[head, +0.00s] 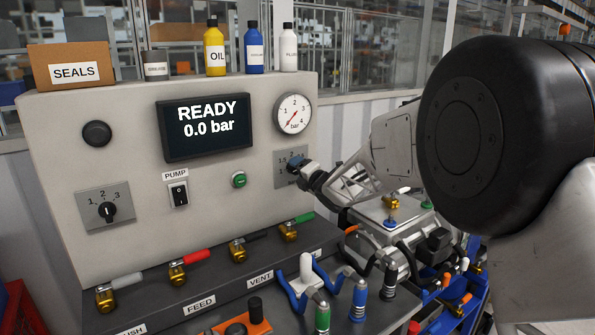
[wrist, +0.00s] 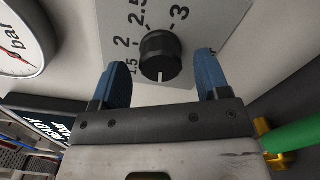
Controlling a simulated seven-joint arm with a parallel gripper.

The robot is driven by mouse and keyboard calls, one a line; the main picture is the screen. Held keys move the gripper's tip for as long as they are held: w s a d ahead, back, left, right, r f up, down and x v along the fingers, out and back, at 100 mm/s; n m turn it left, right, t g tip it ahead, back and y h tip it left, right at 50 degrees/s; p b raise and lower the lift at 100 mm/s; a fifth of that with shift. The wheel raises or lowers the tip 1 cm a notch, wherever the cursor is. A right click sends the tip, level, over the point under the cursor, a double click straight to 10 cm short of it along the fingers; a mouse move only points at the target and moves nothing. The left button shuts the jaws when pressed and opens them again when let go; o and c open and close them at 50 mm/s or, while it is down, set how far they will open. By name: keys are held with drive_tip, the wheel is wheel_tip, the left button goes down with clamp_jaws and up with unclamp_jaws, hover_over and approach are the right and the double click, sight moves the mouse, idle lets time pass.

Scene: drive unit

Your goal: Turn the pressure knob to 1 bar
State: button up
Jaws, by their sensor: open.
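The pressure knob (wrist: 160,55) is round and black, on a grey scale plate (wrist: 112,22) marked 1.5, 2, 2.5 and 3. Its white mark points towards the bottom of the wrist view, past the 1.5; the label there is not readable. My gripper (wrist: 162,60) is open, its two blue fingers on either side of the knob, with a visible gap on each side. In the head view my gripper (head: 306,172) is at the plate (head: 281,173) and mostly hides the knob. The display (head: 205,128) reads READY 0.0 bar.
A round bar gauge (head: 292,114) is above the plate. A green button (head: 239,180), pump switch (head: 178,194) and another selector knob (head: 107,211) are to the left. Valves with coloured handles, including a green one (head: 302,219), line the ledge below.

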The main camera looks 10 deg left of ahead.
drive_tip(key=v, duration=0.6)
idle(0.4)
drive_tip(key=s+d+r+m+g+h, duration=0.1)
drive_tip(key=s+d+r+m+h, duration=0.2)
drive_tip(key=s+d+m+h, duration=0.55)
drive_tip(key=s+d+r+m+h, duration=0.25)
drive_tip(key=s+d+m, duration=0.65)
drive_tip(key=d, duration=0.6)
drive_tip(key=s+d+f+m+g, duration=0.2)
drive_tip(key=s+m+g, duration=0.1)
drive_tip(key=s, duration=0.9)
drive_tip(key=s+d+f+m+g+h, duration=0.1)
drive_tip(key=s+d+f+m+g, duration=0.2)
drive_tip(key=s, duration=0.9)
drive_tip(key=s+d+f+m+g, duration=0.2)
drive_tip(key=s+m, duration=0.6)
drive_tip(key=s, duration=0.4)
drive_tip(key=shift+d+f+g+h, duration=0.4)
drive_tip(key=shift+d+g, duration=0.1)
drive_tip(key=shift+g, duration=0.1)
drive_tip(key=shift+m, duration=0.25)
